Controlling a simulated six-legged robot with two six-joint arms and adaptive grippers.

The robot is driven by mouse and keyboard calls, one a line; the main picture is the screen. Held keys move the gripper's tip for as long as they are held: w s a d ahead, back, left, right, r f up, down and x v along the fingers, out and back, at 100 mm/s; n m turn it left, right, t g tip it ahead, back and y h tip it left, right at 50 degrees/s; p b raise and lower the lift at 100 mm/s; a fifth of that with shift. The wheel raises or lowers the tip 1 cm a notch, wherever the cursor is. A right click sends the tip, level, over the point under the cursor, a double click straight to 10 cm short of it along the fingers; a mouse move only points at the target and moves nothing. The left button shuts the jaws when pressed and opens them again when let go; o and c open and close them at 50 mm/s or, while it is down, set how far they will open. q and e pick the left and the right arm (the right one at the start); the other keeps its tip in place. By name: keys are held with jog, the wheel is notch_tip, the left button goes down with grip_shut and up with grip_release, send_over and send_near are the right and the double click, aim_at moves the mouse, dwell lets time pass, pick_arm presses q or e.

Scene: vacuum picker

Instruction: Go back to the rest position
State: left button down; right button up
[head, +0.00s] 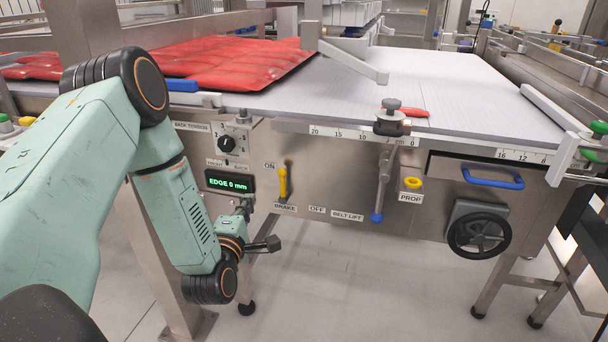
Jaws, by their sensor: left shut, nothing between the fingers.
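My left arm (175,190) comes in from the left and bends down in front of the machine. My left gripper (270,243) is low, below the machine's front panel, beside the forearm's end. It is shut and empty, touching nothing that I can see. Part of it is hidden behind the wrist. My right gripper is not in view.
The machine's front panel carries a display (229,183) reading "EDGE 0 mm", a yellow brake lever (283,182), a lift lever (382,185) and a black handwheel (479,232). Red packs (235,65) lie on the belt (460,90). The floor (350,290) below is clear.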

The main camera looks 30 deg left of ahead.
pick_arm(q)
jog(key=shift+d, duration=0.1)
jog(key=s+d+f+m+g+h+p, duration=0.1)
jog(key=s+d+f+m+g+h, duration=0.1)
jog(key=s+d+f+m+g, duration=0.3)
jog(key=s+d+f+m+g+h, duration=0.2)
jog(key=s+d+f+m+h, duration=0.15)
jog(key=f+m, duration=0.4)
jog(key=s+d+f+m+g+p, duration=0.1)
jog(key=s+d+m+g, duration=0.2)
jog(key=s, duration=0.5)
jog(key=s+d+f+m+g+p, duration=0.1)
jog(key=s+d+m+g+p, duration=0.1)
jog(key=s, duration=0.6)
jog(key=s+d+f+m+g+p, duration=0.1)
jog(key=s+d+m+g, duration=0.3)
jog(key=s, duration=0.4)
jog(key=shift+d+f+m+g+h+p, duration=0.25)
jog(key=shift+d+m+g+h+p, duration=0.15)
jog(key=shift+m, duration=0.25)
